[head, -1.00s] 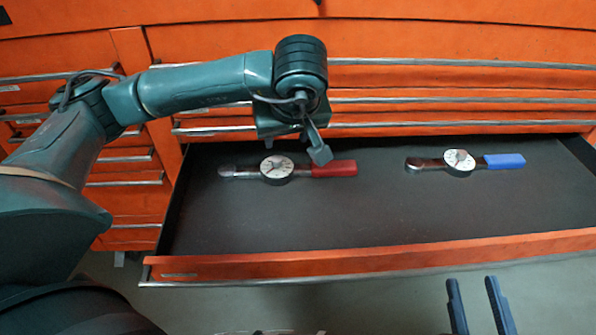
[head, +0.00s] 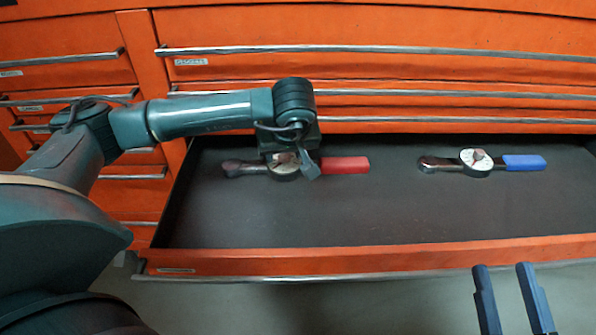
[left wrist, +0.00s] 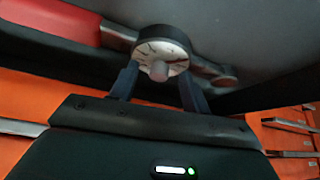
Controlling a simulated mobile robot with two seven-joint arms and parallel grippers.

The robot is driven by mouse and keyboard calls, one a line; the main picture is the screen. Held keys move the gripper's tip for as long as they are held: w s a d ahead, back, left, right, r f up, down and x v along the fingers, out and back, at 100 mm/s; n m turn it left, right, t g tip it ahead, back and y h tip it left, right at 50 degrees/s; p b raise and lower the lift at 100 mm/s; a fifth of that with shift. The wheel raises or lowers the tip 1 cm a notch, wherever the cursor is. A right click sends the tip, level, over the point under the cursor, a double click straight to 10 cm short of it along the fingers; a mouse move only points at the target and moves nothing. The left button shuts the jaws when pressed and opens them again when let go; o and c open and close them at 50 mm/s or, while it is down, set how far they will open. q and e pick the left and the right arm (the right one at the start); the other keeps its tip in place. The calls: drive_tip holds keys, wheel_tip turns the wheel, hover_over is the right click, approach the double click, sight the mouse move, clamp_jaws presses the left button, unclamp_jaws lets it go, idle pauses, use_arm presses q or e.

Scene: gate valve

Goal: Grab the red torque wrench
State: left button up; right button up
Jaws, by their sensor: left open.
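The red torque wrench (head: 345,165) lies in the open drawer, its red handle to the right and its metal head to the left. In the left wrist view its round white dial (left wrist: 163,50) shows beyond and between the fingers, with the red handle at upper left. My left gripper (head: 303,165) is open over the dial and partly hides it; one finger is hidden in the head view. The fingers also show in the left wrist view (left wrist: 158,80), with nothing clearly gripped. My right gripper (head: 503,268) is open and empty in front of the drawer.
A blue-handled torque wrench (head: 524,162) lies to the right in the same dark-lined drawer (head: 330,215). The drawer's orange front edge (head: 350,261) runs across below. Closed orange drawers with metal handles stand behind. The drawer floor in front of the wrenches is clear.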

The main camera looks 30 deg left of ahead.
use_arm(q)
drive_tip(key=shift+w+f, duration=0.15)
drive_tip(key=shift+f, duration=0.1)
drive_tip(key=shift+r, duration=0.1)
clamp_jaws()
idle(0.5)
drive_tip(key=shift+r, duration=0.15)
